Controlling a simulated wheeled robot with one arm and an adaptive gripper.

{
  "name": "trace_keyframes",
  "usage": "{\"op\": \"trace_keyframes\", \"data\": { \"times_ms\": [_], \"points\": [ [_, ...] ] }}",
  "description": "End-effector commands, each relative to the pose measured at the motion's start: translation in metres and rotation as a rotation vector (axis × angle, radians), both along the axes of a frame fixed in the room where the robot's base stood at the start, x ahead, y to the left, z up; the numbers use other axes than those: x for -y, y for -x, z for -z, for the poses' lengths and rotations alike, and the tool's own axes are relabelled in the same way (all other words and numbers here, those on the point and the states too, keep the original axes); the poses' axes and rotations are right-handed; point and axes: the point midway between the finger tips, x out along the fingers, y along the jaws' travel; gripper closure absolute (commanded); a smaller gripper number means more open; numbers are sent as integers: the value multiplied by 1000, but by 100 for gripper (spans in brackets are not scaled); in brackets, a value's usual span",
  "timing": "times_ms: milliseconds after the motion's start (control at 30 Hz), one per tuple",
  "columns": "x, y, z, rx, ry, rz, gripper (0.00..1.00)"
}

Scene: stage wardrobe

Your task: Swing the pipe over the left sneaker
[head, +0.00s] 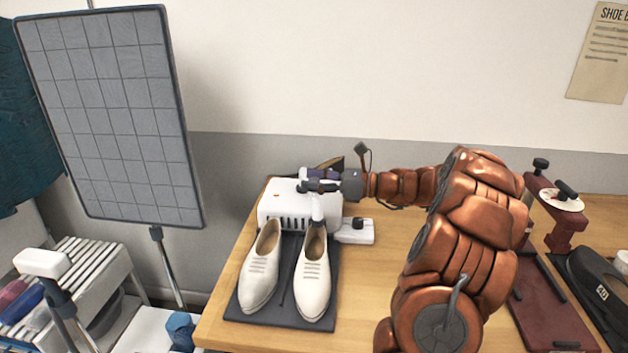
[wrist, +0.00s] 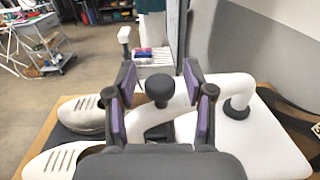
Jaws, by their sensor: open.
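Two white sneakers stand side by side on a dark mat (head: 284,308) in the head view: the left sneaker (head: 260,268) and the right sneaker (head: 314,277). Behind them is a white dryer box (head: 275,208). Its white pipe (wrist: 178,106) runs from a round dark joint (wrist: 237,108) and bends down; in the head view its end (head: 318,208) comes down at the right sneaker's opening. A dark knob (wrist: 160,86) stands on the pipe. My gripper (wrist: 160,78) is open, its purple-padded fingers on either side of the knob with gaps visible.
A white block with a dark knob (head: 356,231) sits right of the box. A tall grid panel (head: 115,110) stands left of the table. A dark red stand (head: 545,290) and a black shoe part (head: 598,290) are at the right. The wooden table (head: 225,290) is bare at its front left.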

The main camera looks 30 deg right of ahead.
Motion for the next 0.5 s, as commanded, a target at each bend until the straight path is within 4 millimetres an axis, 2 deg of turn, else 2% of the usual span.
{"op": "trace_keyframes", "data": {
  "times_ms": [67,500],
  "points": [
    [0,0,0,0,0,0,53],
    [0,0,0,0,0,0,99]
  ]
}}
